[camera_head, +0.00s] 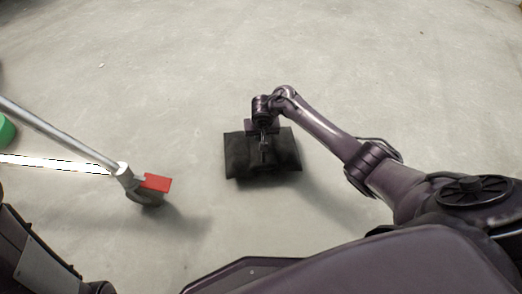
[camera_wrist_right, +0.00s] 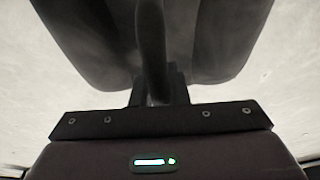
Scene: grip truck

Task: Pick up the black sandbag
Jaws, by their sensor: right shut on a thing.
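The black sandbag (camera_head: 240,157) is a dark, roughly rectangular bag in the middle of the head view. My right gripper (camera_head: 264,150) is over its middle and shut on it, and the dark fingers are hard to tell from the bag. In the right wrist view the sandbag (camera_wrist_right: 215,45) fills the upper middle, with a dark strap-like band (camera_wrist_right: 151,45) running down to the gripper (camera_wrist_right: 158,95). A shadow lies on the floor to the lower right of the bag; I cannot tell how far the bag is off the floor. My left gripper is not in view.
A metal pole (camera_head: 60,133) with a caster wheel (camera_head: 148,197) and a red tab (camera_head: 156,182) stands on the left. A green object (camera_head: 5,130) is at the left edge. The grey concrete floor (camera_head: 200,60) beyond and around the bag is clear.

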